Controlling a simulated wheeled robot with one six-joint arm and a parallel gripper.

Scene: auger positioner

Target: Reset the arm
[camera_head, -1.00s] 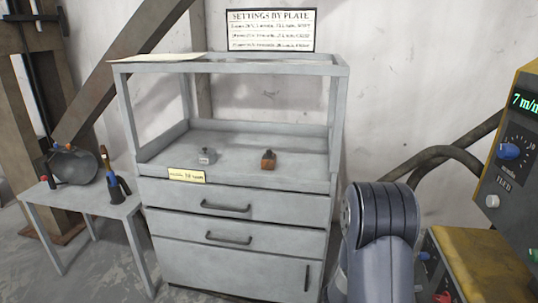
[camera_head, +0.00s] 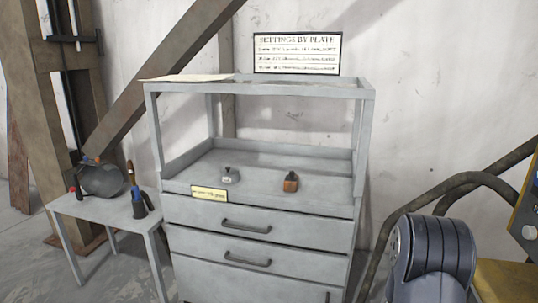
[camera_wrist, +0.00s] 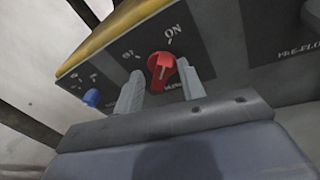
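My gripper (camera_wrist: 160,88) shows in the wrist view with its two grey fingers apart and nothing held between them. A red knob (camera_wrist: 162,68) on a dark panel (camera_wrist: 120,62) sits just beyond the fingertips, in line with the gap. The word ON is printed above and right of it. Whether a finger touches the knob, I cannot tell. In the head view only part of my arm (camera_head: 435,250) shows at the lower right; the gripper is out of that picture.
A grey cabinet (camera_head: 262,228) holds a small grey item (camera_head: 230,176) and an orange-brown bottle (camera_head: 291,182) on its shelf. A side table (camera_head: 95,208) stands left. A blue knob (camera_wrist: 91,97) is on the panel, left of the red one.

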